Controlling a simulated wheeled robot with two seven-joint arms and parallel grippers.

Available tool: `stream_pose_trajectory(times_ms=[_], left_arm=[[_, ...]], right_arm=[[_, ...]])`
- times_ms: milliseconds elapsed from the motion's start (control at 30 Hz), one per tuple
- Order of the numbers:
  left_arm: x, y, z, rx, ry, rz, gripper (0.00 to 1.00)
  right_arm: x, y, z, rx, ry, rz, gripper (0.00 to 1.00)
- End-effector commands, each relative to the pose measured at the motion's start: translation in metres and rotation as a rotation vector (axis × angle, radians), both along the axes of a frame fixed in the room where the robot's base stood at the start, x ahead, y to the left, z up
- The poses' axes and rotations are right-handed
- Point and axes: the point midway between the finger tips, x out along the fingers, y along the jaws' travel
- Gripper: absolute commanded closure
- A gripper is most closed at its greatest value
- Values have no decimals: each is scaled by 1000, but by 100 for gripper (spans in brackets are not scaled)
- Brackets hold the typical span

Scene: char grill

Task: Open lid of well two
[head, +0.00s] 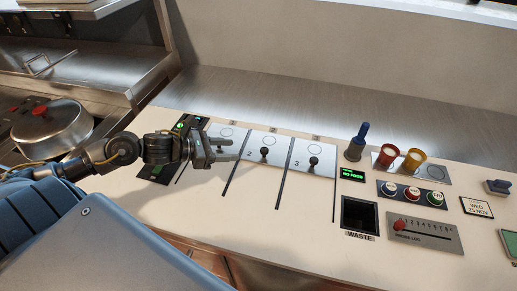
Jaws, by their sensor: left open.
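The lid of well two (266,142) is a pale metal plate marked 2, with a dark knob (264,152) near its front part. It lies flat and closed in the counter. My left gripper (233,149) reaches in from the left, open and empty. Its fingers point right, over the well one lid (228,133) and partly covering it. Their tips are near the left edge of the lid of well two, apart from its knob in the picture. The height of the fingers above the counter is hard to tell. My right gripper is not in view.
The lid of well three (314,158), with its own knob, is right of well two. A lidded pot (50,128) stands left. The front counter is clear.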

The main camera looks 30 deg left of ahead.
Motion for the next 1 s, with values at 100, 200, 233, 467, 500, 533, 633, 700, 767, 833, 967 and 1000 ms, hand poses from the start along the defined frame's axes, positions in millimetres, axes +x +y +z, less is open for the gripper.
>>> stream_pose_trajectory(times_ms=[100, 200, 233, 467, 500, 533, 633, 700, 767, 833, 967, 1000], left_arm=[[9, -7, -2, -6, -1, 4, 53], [21, -17, -6, -8, -2, 3, 53], [26, -20, -8, -8, -1, 4, 53], [56, -47, -24, -6, 0, 0, 53], [60, -50, -27, -7, 2, 0, 53], [63, -52, -29, -5, 2, 1, 53], [70, -57, -34, -4, 2, 1, 53], [72, -60, -36, -3, 1, -2, 53], [74, -62, -38, -2, 2, -2, 53], [74, -62, -39, -2, 3, -3, 53], [74, -62, -39, -1, 2, -3, 53], [74, -62, -39, -1, 2, -2, 53]], right_arm=[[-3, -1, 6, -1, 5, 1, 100], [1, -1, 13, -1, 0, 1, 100], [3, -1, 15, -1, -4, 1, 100], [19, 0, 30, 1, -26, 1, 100], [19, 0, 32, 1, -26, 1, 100], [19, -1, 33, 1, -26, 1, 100], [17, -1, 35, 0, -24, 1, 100], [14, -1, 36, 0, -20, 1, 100], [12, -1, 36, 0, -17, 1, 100], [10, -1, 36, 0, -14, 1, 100], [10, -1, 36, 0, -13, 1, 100], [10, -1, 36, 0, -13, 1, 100]])
